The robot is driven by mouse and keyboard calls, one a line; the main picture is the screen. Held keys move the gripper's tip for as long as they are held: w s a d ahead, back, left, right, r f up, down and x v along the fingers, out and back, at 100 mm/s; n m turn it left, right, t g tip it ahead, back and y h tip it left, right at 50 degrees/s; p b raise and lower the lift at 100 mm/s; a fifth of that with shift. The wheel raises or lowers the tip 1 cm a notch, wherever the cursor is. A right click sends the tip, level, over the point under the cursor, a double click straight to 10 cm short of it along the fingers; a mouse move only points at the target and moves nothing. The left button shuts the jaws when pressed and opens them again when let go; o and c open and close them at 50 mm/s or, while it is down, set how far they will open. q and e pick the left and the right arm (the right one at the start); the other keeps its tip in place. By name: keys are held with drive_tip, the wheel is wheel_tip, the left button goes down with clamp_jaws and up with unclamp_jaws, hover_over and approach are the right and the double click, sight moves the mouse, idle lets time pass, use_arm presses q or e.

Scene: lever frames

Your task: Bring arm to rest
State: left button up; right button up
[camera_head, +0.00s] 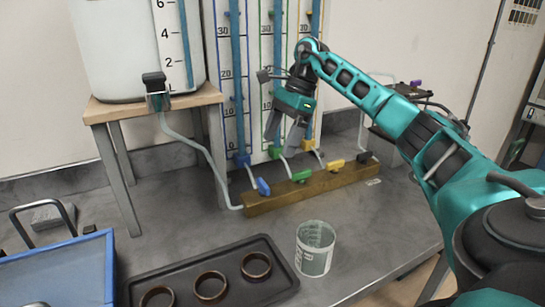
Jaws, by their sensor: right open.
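My right arm (372,97) is teal and black and reaches in from the right over the grey worktop. My right gripper (284,133) points down, open and empty, in front of the gauge panel. Its fingers are above the wooden block (322,187) with blue, green, yellow and black valve levers. The fingers overlap the green and blue tubes in the picture; I cannot tell how far they are from them. My left gripper is not in view.
A beaker (315,249) stands front centre, beside a black tray (138,285) holding three rings. A blue-rimmed bin (109,265) is at left. A white tank (110,60) stands on a wooden stand (103,111). The worktop right of the beaker is clear.

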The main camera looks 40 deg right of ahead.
drive_tip(key=shift+v, duration=1.1)
